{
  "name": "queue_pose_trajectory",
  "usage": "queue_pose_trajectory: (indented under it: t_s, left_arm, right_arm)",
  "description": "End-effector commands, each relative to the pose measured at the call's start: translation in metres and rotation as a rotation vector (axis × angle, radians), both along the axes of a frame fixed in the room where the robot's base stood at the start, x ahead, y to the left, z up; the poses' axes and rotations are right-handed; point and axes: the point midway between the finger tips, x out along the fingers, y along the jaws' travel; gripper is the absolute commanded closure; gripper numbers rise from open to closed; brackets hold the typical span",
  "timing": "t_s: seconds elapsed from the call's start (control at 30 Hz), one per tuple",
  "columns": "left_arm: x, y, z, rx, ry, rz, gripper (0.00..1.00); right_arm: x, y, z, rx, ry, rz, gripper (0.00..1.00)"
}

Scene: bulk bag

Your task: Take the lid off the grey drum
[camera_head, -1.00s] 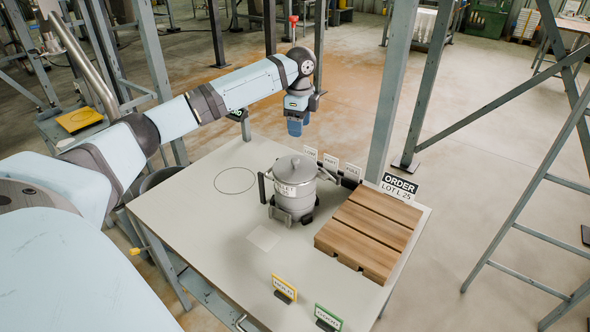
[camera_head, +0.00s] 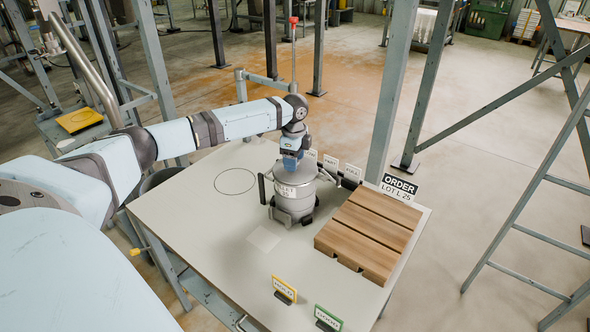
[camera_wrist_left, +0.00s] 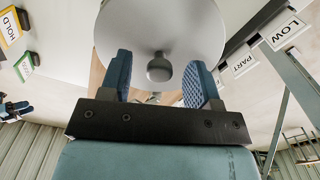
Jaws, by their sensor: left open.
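The grey drum (camera_head: 293,205) stands upright on the table, held in a dark stand with side posts, with a white label on its front. Its grey lid (camera_wrist_left: 195,30) is on top, and the lid's round knob (camera_wrist_left: 159,68) shows in the left wrist view. My left gripper (camera_head: 292,163) is above the lid, pointing down, and hides much of it in the head view. In the left wrist view its blue fingers (camera_wrist_left: 160,80) are open, one on each side of the knob, with gaps to it.
A wooden pallet (camera_head: 370,232) lies right of the drum. Small white signs (camera_head: 331,163) stand behind it, with an ORDER sign (camera_head: 399,187) at the corner. HOLD (camera_head: 285,288) and GOOD (camera_head: 328,318) signs stand in front. The table left of the drum is clear, with a drawn circle.

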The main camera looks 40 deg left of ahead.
Motion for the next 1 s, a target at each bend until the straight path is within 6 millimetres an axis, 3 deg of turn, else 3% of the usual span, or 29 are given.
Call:
queue_pose_trajectory:
  t_s: [0.1,0.33,0.57,0.6,1.0]
  left_arm:
    - [-0.0002,-0.0004,-0.0106,0.0,0.0,0.0,0.43]
    - [-0.0001,-0.0006,-0.0122,-0.001,0.0,0.0,0.43]
    - [0.0001,-0.0006,-0.0119,-0.001,0.0,0.0,0.94]
    - [0.0001,-0.0006,-0.0119,-0.001,0.0,0.0,0.97]
    - [0.0005,-0.0006,-0.0049,-0.001,-0.003,0.0,0.97]
  right_arm:
    - [-0.0001,-0.0001,0.0001,-0.001,0.0,0.001,0.57]
    - [-0.0006,-0.0002,-0.0016,-0.001,0.002,0.001,0.57]
    - [-0.0008,0.0,-0.0017,-0.001,0.003,0.001,0.57]
    - [-0.0009,0.0001,-0.0017,-0.001,0.003,0.001,0.57]
    - [-0.0009,0.0006,-0.0013,-0.001,0.002,0.003,0.57]
